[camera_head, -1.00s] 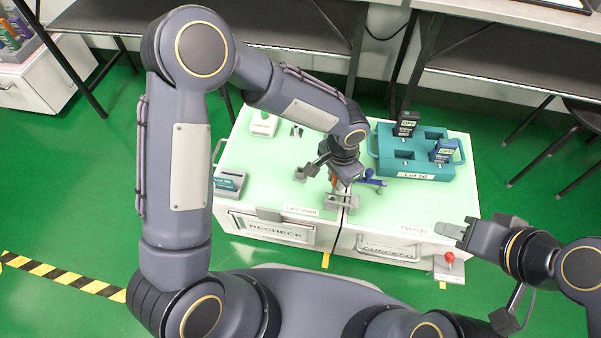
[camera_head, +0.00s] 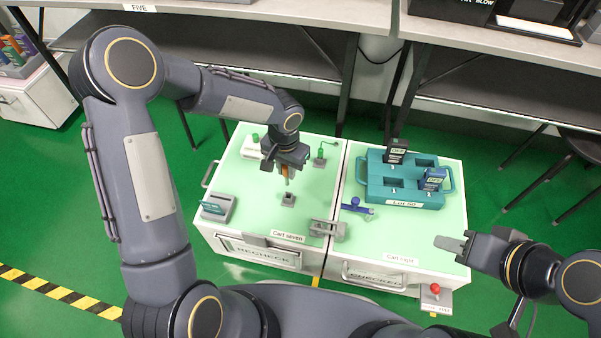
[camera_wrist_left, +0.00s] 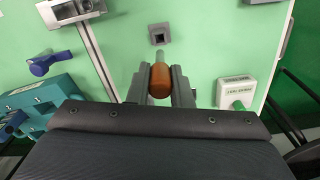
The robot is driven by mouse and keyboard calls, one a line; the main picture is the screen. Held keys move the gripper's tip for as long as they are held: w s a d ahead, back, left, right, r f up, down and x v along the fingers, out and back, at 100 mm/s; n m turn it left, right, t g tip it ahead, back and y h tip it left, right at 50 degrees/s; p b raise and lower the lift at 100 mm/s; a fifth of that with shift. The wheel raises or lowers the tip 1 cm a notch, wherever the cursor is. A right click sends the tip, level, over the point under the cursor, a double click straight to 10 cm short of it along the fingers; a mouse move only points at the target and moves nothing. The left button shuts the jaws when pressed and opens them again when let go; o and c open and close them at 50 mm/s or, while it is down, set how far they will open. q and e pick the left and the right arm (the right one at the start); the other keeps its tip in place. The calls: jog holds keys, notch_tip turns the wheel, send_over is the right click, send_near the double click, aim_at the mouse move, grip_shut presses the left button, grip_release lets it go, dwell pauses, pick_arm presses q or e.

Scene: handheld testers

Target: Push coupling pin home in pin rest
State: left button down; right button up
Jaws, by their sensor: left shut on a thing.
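The coupling pin has an orange-brown handle (camera_head: 286,172) and a grey shank (camera_wrist_left: 159,58). My left gripper (camera_head: 285,169) is shut on the handle, which also shows between its fingers in the left wrist view (camera_wrist_left: 159,82). The pin rest, a small grey square block with a socket (camera_head: 288,199), stands on the left cart top; it also shows in the left wrist view (camera_wrist_left: 159,35). The shank points toward the rest and its tip appears just short of it, apart. My right gripper (camera_head: 452,244) hangs over the right cart's front edge; its finger gap is unclear.
A grey bracket (camera_head: 327,229) and a blue lever (camera_head: 356,209) lie right of the rest. A teal tray (camera_head: 405,200) with testers stands on the right cart. A grey holder (camera_head: 217,207) is at left; a small green-topped piece (camera_head: 320,158) stands behind.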

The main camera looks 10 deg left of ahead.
aim_at(287, 184)
pick_arm(q)
jog(key=shift+f, duration=0.1)
jog(key=shift+f+b, duration=1.95)
jog(key=shift+f, duration=0.3)
jog(key=shift+f+b, duration=1.85)
jog(key=shift+f, duration=0.35)
jog(key=c, duration=1.2)
grip_release()
jog(key=shift+c, duration=0.2)
jog(key=shift+r, duration=0.1)
notch_tip(287, 184, up, 8)
jog(key=p, duration=0.3)
jog(key=shift+p, duration=0.4)
